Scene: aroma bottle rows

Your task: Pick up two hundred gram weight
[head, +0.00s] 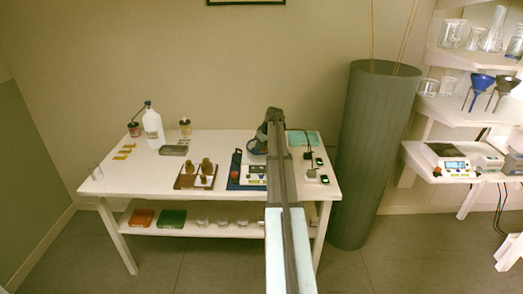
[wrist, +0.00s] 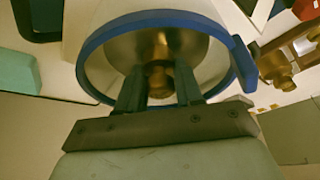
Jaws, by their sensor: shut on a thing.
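A brass weight (wrist: 158,80) is between the two dark fingers of my gripper (wrist: 159,92) in the wrist view, and the fingers are shut on it. A round metal pan (wrist: 192,45) with a blue rim (wrist: 90,72) lies just beyond the weight. I cannot tell whether the weight touches the pan, and no marking on it is readable. In the head view, my arm hides most of the blue-rimmed piece (head: 258,148), the held weight and the fingertips.
The white table (head: 135,182) also bears a white bottle (head: 153,128), a small dish (head: 173,150), a glass (head: 96,171) and a dark blue board (head: 234,172). A teal block (head: 302,139) lies at the back right. A tall grey cylinder (head: 372,150) stands right of the table.

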